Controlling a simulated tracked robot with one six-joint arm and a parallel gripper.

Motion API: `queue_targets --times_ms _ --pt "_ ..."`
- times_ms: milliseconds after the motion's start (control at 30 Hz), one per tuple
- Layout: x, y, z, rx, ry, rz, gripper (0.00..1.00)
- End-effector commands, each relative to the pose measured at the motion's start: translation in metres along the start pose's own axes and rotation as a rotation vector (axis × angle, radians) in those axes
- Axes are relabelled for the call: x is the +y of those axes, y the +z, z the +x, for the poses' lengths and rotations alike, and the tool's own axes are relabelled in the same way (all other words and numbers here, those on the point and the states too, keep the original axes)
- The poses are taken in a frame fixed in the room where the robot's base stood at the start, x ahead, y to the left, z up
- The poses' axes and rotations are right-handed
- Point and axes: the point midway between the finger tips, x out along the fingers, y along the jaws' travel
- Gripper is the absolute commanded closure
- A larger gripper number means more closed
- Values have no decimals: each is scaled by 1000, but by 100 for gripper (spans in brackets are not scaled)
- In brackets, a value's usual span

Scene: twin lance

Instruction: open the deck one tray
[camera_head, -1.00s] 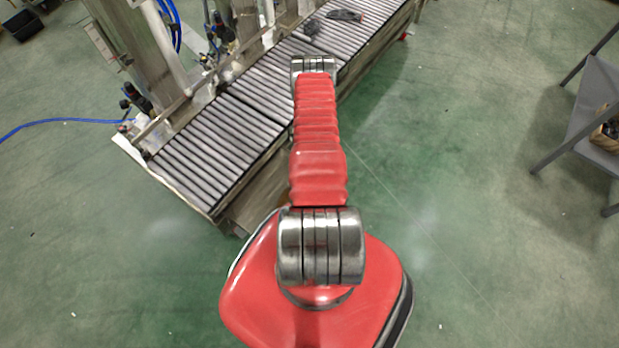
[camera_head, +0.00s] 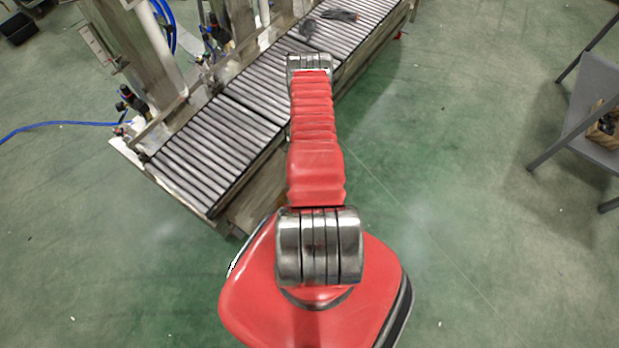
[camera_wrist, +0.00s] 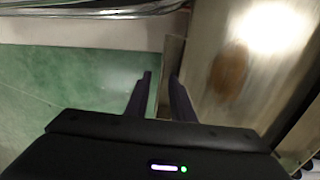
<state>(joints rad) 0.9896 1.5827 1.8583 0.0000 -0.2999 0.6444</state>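My gripper (camera_wrist: 161,76) shows in the wrist view with its two dark fingers apart and nothing clearly held between them. Its fingertips point at the edge of a brushed metal surface (camera_wrist: 245,70) with a brown stain and a bright glare. I cannot tell whether they touch it, or whether this surface is the deck one tray. No tray or handle can be made out for sure. In the head view my arm hides the gripper and part of the conveyor's near side.
The roller conveyor (camera_head: 215,150) runs from the lower left to the top right, with a dark object (camera_head: 341,15) on its far rollers. Metal posts and a blue hose (camera_head: 60,122) are at the left. A grey table (camera_head: 588,135) stands at the right. The green floor between is clear.

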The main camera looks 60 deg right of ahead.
Motion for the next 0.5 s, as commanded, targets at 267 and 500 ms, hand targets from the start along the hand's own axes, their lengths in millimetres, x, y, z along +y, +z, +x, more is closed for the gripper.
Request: queue_targets --times_ms 267,500 --pt "-1 0 -30 1 0 -1 78" --pt "-1 0 -58 0 0 -1 78"
